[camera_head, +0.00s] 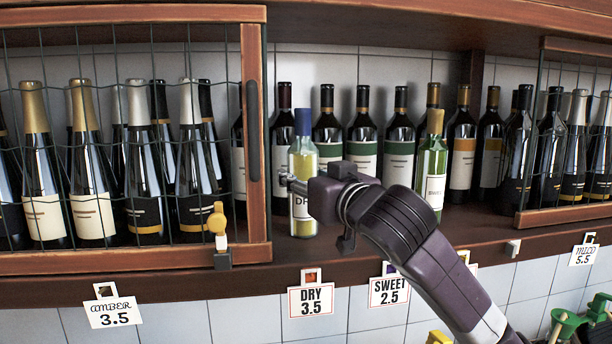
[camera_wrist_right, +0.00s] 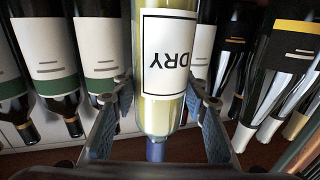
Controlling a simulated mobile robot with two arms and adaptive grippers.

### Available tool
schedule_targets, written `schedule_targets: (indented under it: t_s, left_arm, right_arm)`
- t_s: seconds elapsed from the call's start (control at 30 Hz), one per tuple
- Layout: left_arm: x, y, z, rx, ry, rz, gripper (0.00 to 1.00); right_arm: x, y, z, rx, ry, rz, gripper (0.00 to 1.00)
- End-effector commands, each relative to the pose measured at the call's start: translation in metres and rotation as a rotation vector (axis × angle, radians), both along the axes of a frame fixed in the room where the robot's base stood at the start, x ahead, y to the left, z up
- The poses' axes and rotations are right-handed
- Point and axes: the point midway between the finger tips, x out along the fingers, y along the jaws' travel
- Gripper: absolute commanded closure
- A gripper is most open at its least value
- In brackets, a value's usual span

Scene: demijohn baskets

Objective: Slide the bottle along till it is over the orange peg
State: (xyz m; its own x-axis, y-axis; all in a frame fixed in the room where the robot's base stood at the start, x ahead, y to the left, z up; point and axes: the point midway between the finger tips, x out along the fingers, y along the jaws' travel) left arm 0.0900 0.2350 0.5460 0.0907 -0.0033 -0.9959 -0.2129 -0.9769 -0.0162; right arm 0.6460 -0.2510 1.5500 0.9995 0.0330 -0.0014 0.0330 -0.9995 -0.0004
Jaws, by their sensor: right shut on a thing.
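The bottle (camera_head: 303,160) is pale yellow with a blue top and a white DRY label. It stands upright at the front of the shelf, and its base appears to rest on the shelf. My right gripper (camera_head: 300,188) is shut on it at label height. In the right wrist view the bottle (camera_wrist_right: 160,110) appears inverted between the two fingers of my right gripper (camera_wrist_right: 158,88). Small coloured pegs show at the price tags on the shelf edge. My left gripper is out of view.
Dark bottles (camera_head: 362,140) stand in a row behind. A wire-fronted wooden door (camera_head: 254,130) with a yellow-topped latch (camera_head: 217,225) is left of the bottle. A yellow-green bottle (camera_head: 431,165) stands to the right, beyond my arm. The shelf edge (camera_head: 140,288) carries the tags.

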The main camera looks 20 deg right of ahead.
Motion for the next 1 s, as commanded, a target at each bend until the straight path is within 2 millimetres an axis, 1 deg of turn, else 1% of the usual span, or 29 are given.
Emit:
schedule_targets:
  t_s: [0.03,0.2,0.47,0.5,0.67,0.87,0.9,1.0]
  left_arm:
    - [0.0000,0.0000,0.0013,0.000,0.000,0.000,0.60]
    - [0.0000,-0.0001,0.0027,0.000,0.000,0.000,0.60]
    - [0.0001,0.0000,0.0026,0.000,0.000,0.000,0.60]
    - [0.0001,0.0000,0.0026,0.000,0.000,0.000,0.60]
    - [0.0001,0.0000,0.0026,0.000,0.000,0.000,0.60]
    - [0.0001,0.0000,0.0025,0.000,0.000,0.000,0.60]
    - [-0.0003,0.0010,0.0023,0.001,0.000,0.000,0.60]
    - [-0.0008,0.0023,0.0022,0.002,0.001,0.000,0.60]
  right_arm:
    - [-0.0003,0.0019,0.0025,0.001,-0.005,0.002,1.00]
    - [0.0006,0.0062,0.0023,0.001,-0.004,0.002,1.00]
    - [0.0008,0.0067,0.0020,0.000,-0.005,0.001,1.00]
    - [0.0008,0.0067,0.0020,0.000,-0.005,0.001,0.56]
    - [0.0009,0.0066,0.0013,0.000,-0.003,0.001,0.39]
    - [0.0011,0.0064,0.0006,0.000,-0.001,0.001,0.39]
    - [0.0018,0.0069,-0.0028,0.000,0.006,0.001,0.39]
    - [-0.0014,0.0067,-0.0018,0.000,0.004,0.001,0.39]
